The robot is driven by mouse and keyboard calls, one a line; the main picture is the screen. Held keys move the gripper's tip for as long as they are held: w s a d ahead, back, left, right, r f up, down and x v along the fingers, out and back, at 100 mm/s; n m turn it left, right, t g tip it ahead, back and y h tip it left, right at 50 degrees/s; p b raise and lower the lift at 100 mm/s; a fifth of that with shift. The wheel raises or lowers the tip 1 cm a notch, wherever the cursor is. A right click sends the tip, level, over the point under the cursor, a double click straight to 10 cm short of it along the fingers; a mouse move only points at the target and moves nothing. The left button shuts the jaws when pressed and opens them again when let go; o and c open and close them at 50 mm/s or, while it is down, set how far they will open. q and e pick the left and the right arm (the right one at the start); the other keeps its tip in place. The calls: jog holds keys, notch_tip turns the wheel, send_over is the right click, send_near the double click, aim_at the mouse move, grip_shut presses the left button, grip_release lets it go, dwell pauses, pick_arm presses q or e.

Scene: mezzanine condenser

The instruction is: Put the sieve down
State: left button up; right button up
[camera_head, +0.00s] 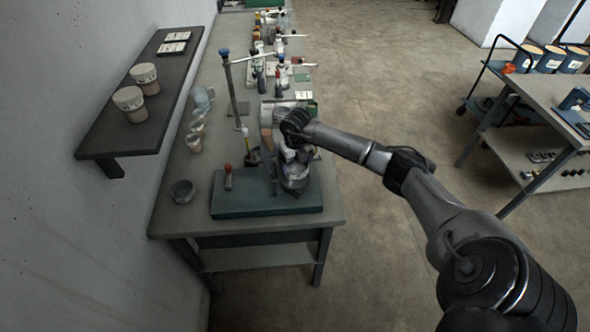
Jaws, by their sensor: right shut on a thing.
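My right gripper (283,160) reaches over the bench from the right, pointing down above a teal base plate (240,204). It is shut on a round grey metal piece, which I take to be the sieve (296,180). The gripper and wrist partly hide the sieve, and I cannot tell whether it touches the plate or what is under it. My left gripper is not in view.
A small dark round dish (182,191) sits left of the plate, with clear bench around it. A red-topped item (228,177) stands on the plate's left part. A clamp stand (232,90) and bottles stand behind. A wall shelf (108,132) holds jars.

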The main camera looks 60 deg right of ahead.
aim_at(295, 169)
jog(key=shift+w+f, duration=0.1)
jog(key=shift+f, duration=1.95)
jog(key=shift+f, duration=0.1)
jog(key=o, duration=0.8)
notch_tip(295, 169, up, 12)
jog(key=shift+r, duration=0.1)
